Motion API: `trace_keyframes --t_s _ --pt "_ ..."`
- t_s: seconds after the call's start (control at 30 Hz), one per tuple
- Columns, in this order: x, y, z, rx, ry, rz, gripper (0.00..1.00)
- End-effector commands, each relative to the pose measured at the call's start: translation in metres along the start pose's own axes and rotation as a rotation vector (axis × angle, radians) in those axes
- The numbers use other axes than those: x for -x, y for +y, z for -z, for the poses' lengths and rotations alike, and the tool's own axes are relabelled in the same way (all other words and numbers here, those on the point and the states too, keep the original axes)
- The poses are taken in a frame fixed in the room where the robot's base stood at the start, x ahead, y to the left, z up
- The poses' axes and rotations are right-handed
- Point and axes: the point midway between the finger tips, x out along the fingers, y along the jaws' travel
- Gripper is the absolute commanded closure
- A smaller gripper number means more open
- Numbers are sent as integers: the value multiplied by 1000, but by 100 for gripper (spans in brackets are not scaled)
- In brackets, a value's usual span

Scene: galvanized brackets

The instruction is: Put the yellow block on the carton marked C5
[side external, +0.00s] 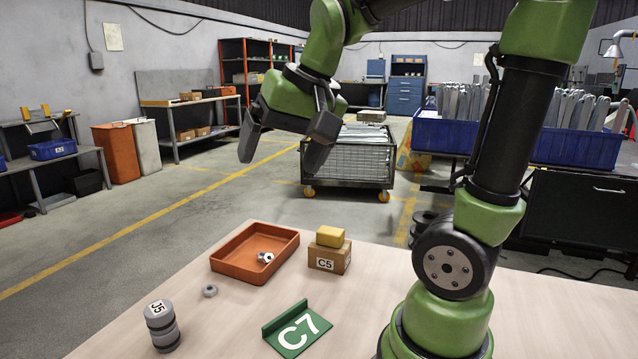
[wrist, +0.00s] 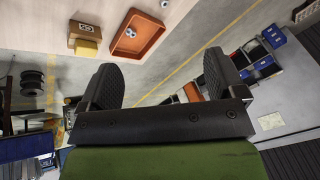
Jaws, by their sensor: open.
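The yellow block (side external: 330,236) lies on top of the small brown carton marked C5 (side external: 329,259), on the table. In the wrist view the yellow block (wrist: 85,47) and the carton (wrist: 84,30) show at the upper left. My gripper (side external: 280,158) is open and empty, raised well above the table and apart from the block. Its two fingers (wrist: 162,87) also show in the wrist view, spread wide with nothing between them.
An orange tray (side external: 228,265) with metal nuts stands left of the carton. A loose nut (side external: 210,291), a grey cylinder marked J5 (side external: 161,326) and a green C7 bracket (side external: 297,329) are on the table (side external: 235,325). A wire cart (side external: 347,163) stands on the floor beyond.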

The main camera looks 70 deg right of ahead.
Motion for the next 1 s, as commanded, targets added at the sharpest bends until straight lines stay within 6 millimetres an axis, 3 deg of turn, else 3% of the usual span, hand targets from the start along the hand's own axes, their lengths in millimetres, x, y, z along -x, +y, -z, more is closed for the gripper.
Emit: trace_keyframes --t_s 0.03,0.1,0.3,0.47,1.0 --pt "9 -5 -23 74 18 49 11" --pt "17 -8 -49 161 35 107 11" --pt "24 -3 -96 318 68 220 11" --pt "24 -1 -106 353 75 245 11" --pt "24 -1 -105 351 75 244 11"
